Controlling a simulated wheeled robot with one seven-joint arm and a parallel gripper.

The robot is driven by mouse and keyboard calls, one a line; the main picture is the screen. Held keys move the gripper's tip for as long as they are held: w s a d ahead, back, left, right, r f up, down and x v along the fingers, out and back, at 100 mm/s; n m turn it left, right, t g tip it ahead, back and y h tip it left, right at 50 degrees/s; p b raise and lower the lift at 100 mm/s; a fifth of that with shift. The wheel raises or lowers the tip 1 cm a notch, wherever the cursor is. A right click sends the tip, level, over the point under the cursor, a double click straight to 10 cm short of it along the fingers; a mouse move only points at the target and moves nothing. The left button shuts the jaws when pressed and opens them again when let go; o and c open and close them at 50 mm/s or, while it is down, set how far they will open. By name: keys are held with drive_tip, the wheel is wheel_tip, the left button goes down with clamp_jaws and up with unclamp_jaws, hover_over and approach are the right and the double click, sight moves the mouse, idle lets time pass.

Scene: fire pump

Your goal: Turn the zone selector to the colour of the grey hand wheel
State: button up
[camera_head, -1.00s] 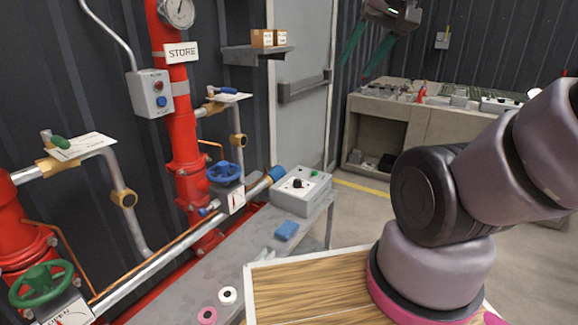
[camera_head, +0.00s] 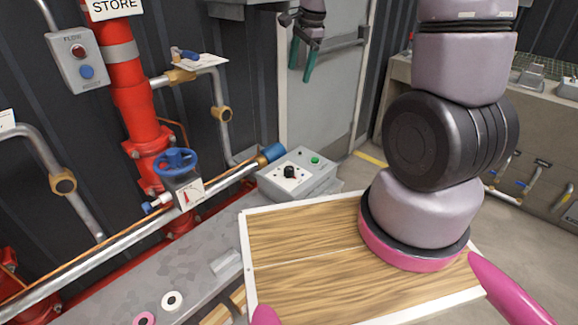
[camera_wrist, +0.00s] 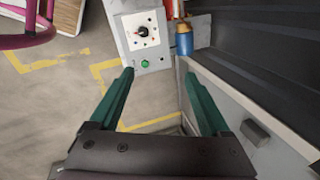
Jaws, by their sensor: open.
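The zone selector is a black knob (camera_head: 289,172) on a white dial plate, on top of a grey box (camera_head: 318,176) at the end of the bench. In the wrist view the knob (camera_wrist: 142,31) shows ahead of the fingers, with coloured marks around it too small to read surely. My gripper (camera_head: 300,72) is open and empty, high above and behind the box in the head view. Its green fingers (camera_wrist: 159,75) are apart and touch nothing. A blue hand wheel (camera_head: 175,160) sits on the pipework at left. I see no grey hand wheel.
A green button (camera_head: 315,160) is beside the knob. A pipe with a blue end (camera_head: 272,152) runs close to the box's left. My wooden deck's edge is near the bench. White and pink rings (camera_head: 172,300) lie on the bench. A door stands behind my gripper.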

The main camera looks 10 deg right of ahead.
sight(289, 168)
drive_tip(key=w+f+m+g, duration=0.1)
drive_tip(key=f+m, duration=0.1)
drive_tip(key=f, duration=1)
drive_tip(key=w+a+f+m+h, duration=0.1)
drive_tip(key=f+m, duration=0.1)
drive_tip(key=f, duration=1)
drive_tip(key=w+a+f+m+g, duration=0.1)
drive_tip(key=f+m, duration=0.1)
drive_tip(key=f, duration=1.1)
drive_tip(key=shift+w+a+f+g, duration=0.1)
drive_tip(key=shift+w+a+g, duration=0.1)
drive_tip(key=shift+w+g, duration=0.1)
clamp_jaws()
